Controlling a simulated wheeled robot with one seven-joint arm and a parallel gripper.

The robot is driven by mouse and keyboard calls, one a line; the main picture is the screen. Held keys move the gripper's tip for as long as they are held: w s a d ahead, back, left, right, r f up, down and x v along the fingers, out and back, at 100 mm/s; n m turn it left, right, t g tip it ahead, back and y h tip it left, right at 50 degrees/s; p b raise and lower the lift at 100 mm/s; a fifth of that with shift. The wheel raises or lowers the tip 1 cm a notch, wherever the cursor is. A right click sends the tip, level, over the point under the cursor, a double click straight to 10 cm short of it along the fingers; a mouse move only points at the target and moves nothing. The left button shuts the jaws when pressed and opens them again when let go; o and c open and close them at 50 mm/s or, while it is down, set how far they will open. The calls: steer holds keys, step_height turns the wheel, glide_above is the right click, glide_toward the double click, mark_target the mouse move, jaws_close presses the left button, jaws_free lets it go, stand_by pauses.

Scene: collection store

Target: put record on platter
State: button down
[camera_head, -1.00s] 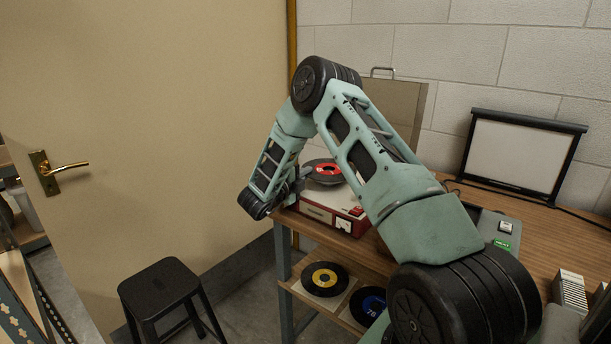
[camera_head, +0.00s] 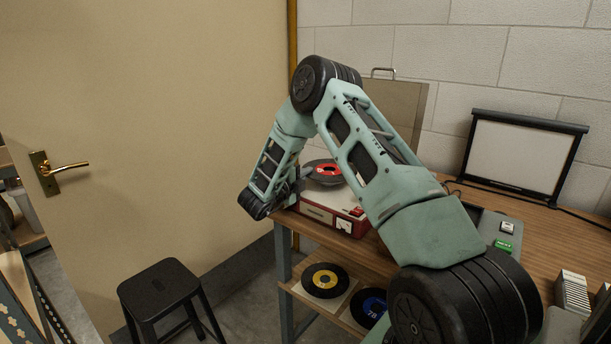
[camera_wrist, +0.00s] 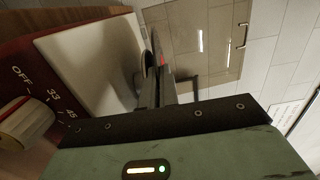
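The record (camera_head: 327,171), black with a red label, is over the red and white record player (camera_head: 333,212) on the bench. My gripper (camera_head: 305,173) is at the record's left edge, partly hidden by my arm. In the wrist view my fingers (camera_wrist: 159,88) look closed on the rim of the record (camera_wrist: 157,47), which shows nearly edge-on. The dark platter (camera_wrist: 147,63) shows beside it, close to the white deck. The record looks roughly parallel to the platter with a small gap; contact is hard to tell. The speed knob (camera_wrist: 26,121) is near the gripper.
The player's raised lid (camera_head: 398,106) stands behind it. A yellow-label record (camera_head: 325,281) and a blue-label record (camera_head: 368,306) lie on the lower shelf. A black stool (camera_head: 163,284) stands at left. A lightbox-like screen (camera_head: 520,155) and slides (camera_head: 571,293) are at right.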

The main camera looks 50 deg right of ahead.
steer(key=shift+f, duration=0.2)
steer(key=c, duration=1.6)
jaws_free()
steer(key=shift+f, duration=0.15)
steer(key=shift+s+a+f, duration=0.1)
steer(key=shift+s+f, duration=0.05)
steer(key=shift+a+b, duration=0.1)
steer(key=shift+b, duration=0.2)
steer(key=shift+a+f, duration=0.1)
steer(key=shift+a, duration=0.2)
steer(key=a+b, duration=0.1)
steer(key=a, duration=0.4)
steer(key=s+a+b, duration=0.1)
steer(key=a, duration=0.5)
steer(key=a+r+b, duration=0.1)
steer(key=a, duration=0.4)
steer(key=shift+s+a, duration=0.2)
steer(key=shift+s, duration=0.2)
